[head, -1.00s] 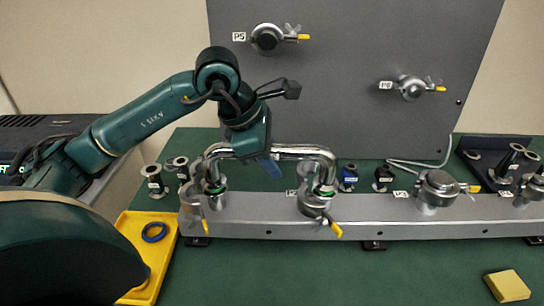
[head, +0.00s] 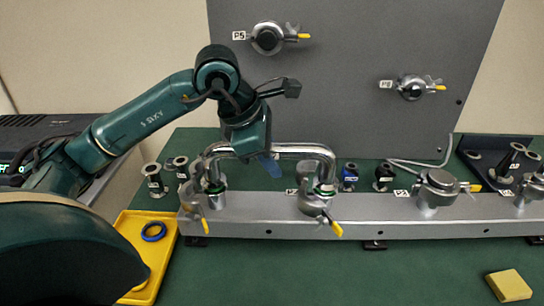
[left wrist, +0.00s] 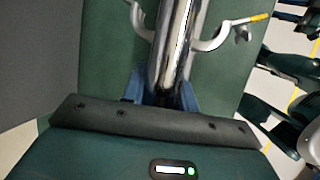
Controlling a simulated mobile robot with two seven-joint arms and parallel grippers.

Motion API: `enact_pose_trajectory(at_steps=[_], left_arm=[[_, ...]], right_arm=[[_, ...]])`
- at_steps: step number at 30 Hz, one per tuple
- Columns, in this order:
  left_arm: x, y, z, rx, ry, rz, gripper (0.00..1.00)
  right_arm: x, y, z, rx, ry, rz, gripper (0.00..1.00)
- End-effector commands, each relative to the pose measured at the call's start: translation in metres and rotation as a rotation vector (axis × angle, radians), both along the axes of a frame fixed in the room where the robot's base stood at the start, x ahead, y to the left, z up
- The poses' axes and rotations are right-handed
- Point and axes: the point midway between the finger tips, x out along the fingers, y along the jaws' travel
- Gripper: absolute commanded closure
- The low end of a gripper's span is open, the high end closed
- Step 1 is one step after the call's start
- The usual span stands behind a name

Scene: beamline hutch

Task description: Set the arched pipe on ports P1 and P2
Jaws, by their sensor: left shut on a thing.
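The arched pipe (head: 312,150) is a shiny silver tube with two downturned legs. Its legs stand over the two leftmost ports on the grey rail, the left port (head: 197,199) and the second port (head: 315,204), each with an open-looking clamp with a yellow-tipped lever. Green rings show at the foot of each leg. I cannot tell whether the flanges are fully seated. In the left wrist view the pipe (left wrist: 178,45) runs between the blue fingers. My right gripper is not in view.
The grey rail (head: 370,222) carries further capped ports to the right (head: 438,190). A yellow tray (head: 128,224) with a blue ring (head: 153,231) lies at left. Small fittings (head: 154,180) stand behind the rail. A yellow block (head: 508,285) lies front right. A grey panel (head: 350,80) stands behind.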

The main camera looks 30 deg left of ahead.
Motion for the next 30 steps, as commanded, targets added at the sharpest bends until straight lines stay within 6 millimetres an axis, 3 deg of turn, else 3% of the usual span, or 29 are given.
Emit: enact_pose_trajectory(at_steps=[14,15,24,30], left_arm=[[-0.0001,-0.0009,-0.001,-0.003,0.001,0.0,0.98],[0.0,-0.0009,-0.0011,-0.003,0.001,0.0,0.69],[-0.0001,-0.0006,-0.001,-0.002,0.001,-0.001,0.46],[-0.0003,-0.0004,-0.0017,0.0,0.003,-0.001,0.46]], right_arm=[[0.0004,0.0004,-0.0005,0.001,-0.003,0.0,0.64],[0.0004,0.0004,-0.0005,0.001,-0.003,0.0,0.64],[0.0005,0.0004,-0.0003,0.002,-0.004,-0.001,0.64],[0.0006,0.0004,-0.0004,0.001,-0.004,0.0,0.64]])
